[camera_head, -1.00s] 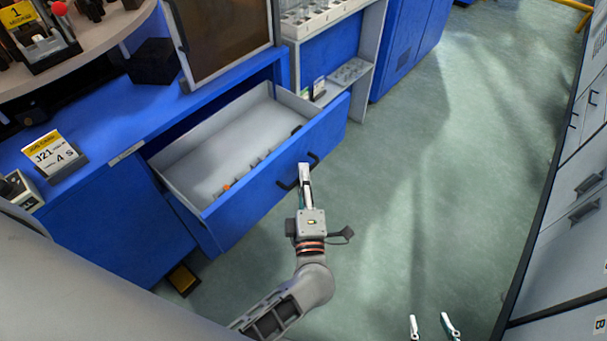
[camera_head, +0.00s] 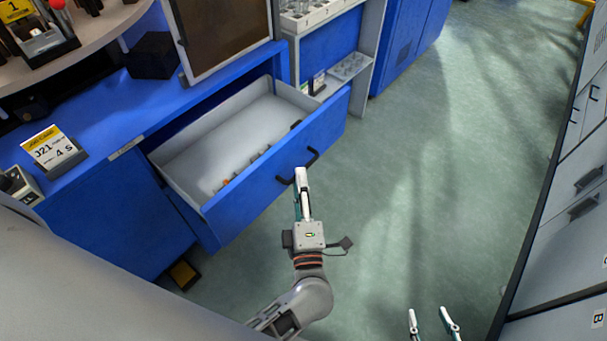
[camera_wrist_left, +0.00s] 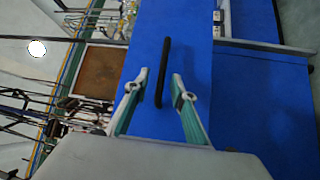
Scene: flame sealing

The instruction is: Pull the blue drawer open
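The blue drawer (camera_head: 236,197) stands pulled out of the blue bench, its pale interior showing. Its black handle (camera_head: 314,157) is on the front face and also shows upright in the left wrist view (camera_wrist_left: 163,62). My left gripper (camera_head: 301,172) is at the drawer front by the handle. In the left wrist view its fingers (camera_wrist_left: 160,82) are spread, with the handle seen between them; it grips nothing. I cannot tell whether the fingertips still overlap the handle in depth. My right gripper (camera_head: 430,314) is open and empty at the bottom edge of the head view, far from the drawer.
Several small items (camera_head: 240,171) lie along the inside of the drawer front. A job card (camera_head: 54,149) and a black box (camera_head: 152,55) stand on the bench. Grey cabinets (camera_head: 565,225) line the right side. The green floor (camera_head: 430,160) between is clear.

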